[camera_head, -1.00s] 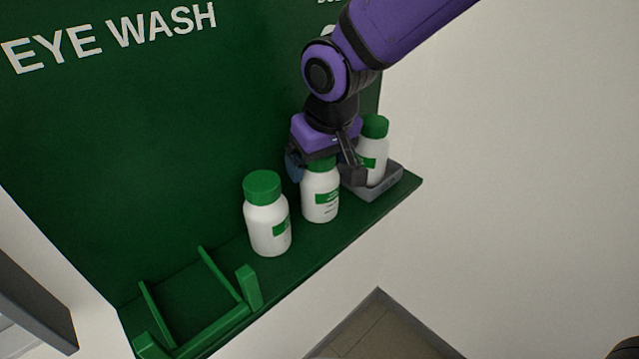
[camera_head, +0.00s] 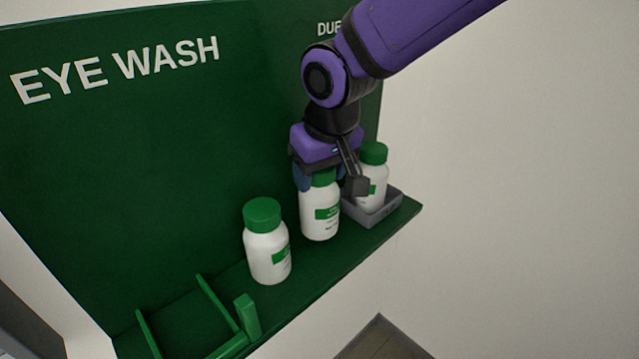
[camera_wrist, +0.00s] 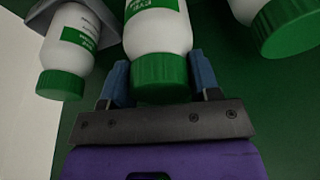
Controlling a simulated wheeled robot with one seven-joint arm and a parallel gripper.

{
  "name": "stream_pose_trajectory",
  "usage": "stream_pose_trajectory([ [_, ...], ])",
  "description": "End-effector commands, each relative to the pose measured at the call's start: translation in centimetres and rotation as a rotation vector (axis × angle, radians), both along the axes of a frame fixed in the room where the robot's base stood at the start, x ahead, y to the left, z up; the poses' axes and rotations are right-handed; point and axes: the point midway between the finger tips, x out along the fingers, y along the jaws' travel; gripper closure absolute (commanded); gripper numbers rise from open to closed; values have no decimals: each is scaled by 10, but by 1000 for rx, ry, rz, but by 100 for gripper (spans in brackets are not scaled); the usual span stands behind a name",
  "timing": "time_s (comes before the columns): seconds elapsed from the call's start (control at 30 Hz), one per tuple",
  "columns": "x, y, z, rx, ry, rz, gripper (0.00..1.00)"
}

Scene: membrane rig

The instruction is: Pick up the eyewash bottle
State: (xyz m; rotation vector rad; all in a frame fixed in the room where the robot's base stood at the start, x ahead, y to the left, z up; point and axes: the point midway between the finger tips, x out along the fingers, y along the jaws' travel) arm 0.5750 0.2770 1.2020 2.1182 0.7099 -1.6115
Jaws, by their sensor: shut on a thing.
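Three white eyewash bottles with green caps are in the head view. My gripper (camera_head: 329,181) points down and is shut on the cap of the middle eyewash bottle (camera_head: 320,218). That bottle is upright and looks slightly raised off the shelf, though its base gap is hard to see. In the wrist view the blue fingers of my gripper (camera_wrist: 160,80) stand on both sides of the held bottle (camera_wrist: 158,32). Another bottle (camera_head: 267,252) stands on the shelf to the left. A third bottle (camera_head: 372,180) stands in a grey tray (camera_head: 378,215) to the right.
The green shelf (camera_head: 325,262) runs below the green EYE WASH back panel (camera_head: 150,150). An empty green rack frame (camera_head: 246,318) is at the shelf's left end. The side bottles stand close to my gripper. Open space lies in front of the shelf.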

Motion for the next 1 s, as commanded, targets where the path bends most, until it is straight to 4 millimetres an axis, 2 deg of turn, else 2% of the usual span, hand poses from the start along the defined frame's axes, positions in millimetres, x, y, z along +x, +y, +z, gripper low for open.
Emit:
stream_pose_trajectory([
  [0.03, 1, 1, 10, 3, -4, 0, 100],
  [0.6, -104, -45, 17, 1, -3, 2, 100],
  [0.8, -129, -55, 20, 1, -3, 1, 100],
  [1.0, -142, -61, 21, 1, -2, 0, 100],
])
